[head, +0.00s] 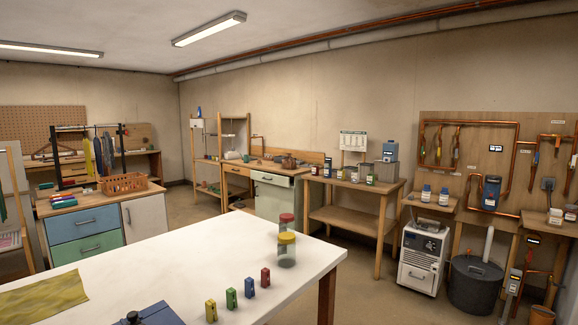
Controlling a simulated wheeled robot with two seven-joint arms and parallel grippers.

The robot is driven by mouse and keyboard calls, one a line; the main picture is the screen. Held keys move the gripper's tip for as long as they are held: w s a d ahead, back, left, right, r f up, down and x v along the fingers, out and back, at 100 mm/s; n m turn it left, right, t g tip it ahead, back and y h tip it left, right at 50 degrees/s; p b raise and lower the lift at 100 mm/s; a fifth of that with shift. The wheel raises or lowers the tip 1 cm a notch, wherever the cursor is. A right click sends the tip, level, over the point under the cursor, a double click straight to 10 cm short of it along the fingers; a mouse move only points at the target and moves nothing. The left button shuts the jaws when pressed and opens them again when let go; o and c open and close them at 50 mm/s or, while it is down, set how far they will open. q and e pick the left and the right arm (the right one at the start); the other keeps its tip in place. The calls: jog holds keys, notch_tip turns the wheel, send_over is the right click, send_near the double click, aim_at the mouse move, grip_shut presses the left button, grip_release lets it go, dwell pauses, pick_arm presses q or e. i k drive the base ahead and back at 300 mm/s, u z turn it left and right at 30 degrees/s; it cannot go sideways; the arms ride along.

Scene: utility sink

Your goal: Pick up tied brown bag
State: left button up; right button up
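A small brown lumpy object (289,161), which may be the tied brown bag, sits on the far wooden counter against the back wall. It is too small to make out a tie. Neither of my grippers shows in the head view.
A white table (190,262) fills the near foreground, with two lidded jars (287,250), several coloured clips (231,298), a yellow cloth (42,296) and a blue box (155,314). A wooden bench (352,216) stands right of the counter. Open floor (370,290) lies right of the table.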

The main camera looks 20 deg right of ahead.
aim_at(289, 163)
jog(key=z, duration=1.6)
jog(key=i, duration=5.15)
jog(key=u, duration=2.75)
jog(key=i, duration=1.95)
